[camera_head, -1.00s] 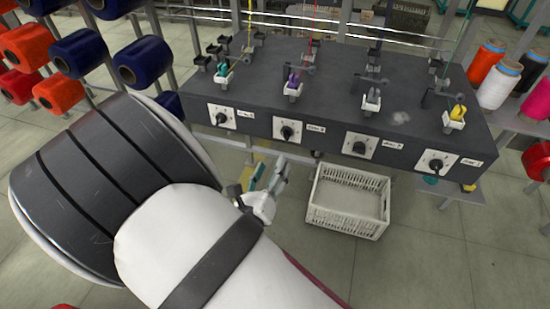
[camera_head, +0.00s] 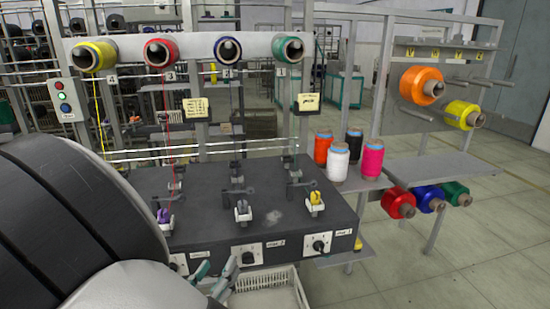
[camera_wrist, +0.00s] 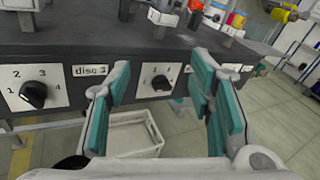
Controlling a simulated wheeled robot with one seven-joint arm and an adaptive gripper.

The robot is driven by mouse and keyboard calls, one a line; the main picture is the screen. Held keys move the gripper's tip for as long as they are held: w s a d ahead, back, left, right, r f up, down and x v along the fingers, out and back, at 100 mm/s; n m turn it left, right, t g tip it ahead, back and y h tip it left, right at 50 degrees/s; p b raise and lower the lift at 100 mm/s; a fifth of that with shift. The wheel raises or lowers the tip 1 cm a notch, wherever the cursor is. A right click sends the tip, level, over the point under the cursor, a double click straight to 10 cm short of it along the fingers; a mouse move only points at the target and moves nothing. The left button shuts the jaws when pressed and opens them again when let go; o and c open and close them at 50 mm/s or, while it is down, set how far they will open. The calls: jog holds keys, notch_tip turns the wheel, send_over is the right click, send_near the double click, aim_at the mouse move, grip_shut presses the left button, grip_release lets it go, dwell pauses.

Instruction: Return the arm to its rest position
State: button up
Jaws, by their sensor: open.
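My gripper (camera_head: 218,277) shows at the bottom of the head view, in front of the dark winding machine (camera_head: 280,222). In the wrist view my gripper (camera_wrist: 162,95) is open, its teal-padded fingers spread apart with nothing between them. Beyond the fingers are the machine's front face (camera_wrist: 60,57) and a numbered dial knob (camera_wrist: 161,83). Much of my arm fills the lower left of the head view and hides the machine's left end.
A white crate (camera_head: 262,278) stands below the machine's front, and its rim (camera_wrist: 152,128) shows between the fingers. Thread cones (camera_head: 338,164) stand on a side shelf to the right. Spools (camera_head: 95,54) hang on the rack above. Open floor (camera_head: 460,260) lies at the right.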

jog(key=w+d+r+m+g+h+p, duration=0.1)
jog(key=d+r+m+g+h, duration=0.3)
jog(key=d, duration=0.4)
jog(key=d+r+m+g+h+p, duration=0.1)
jog(key=d+r+m+g+h, duration=0.1)
jog(key=d+r+m, duration=0.5)
jog(key=s+d+r+m+g+p, duration=0.1)
jog(key=s+d+r+m+g, duration=0.1)
jog(key=s+d+m+g, duration=0.35)
jog(key=s+d+r+m+g+p, duration=0.1)
jog(key=s+d+r+m+g, duration=0.15)
jog(key=d, duration=0.65)
jog(key=s+d+r+m+y+p, duration=0.1)
jog(key=s+r+m+y, duration=0.3)
jog(key=s+m, duration=0.4)
jog(key=s+d+r+m+t+y+p, duration=0.1)
jog(key=s+d+r+m+y+p, duration=0.1)
jog(key=s+r+m+y, duration=0.3)
jog(key=s+m+p, duration=0.1)
jog(key=s+m, duration=0.2)
jog(key=m, duration=0.1)
jog(key=shift+s+r+y, duration=0.25)
jog(key=shift+y, duration=0.05)
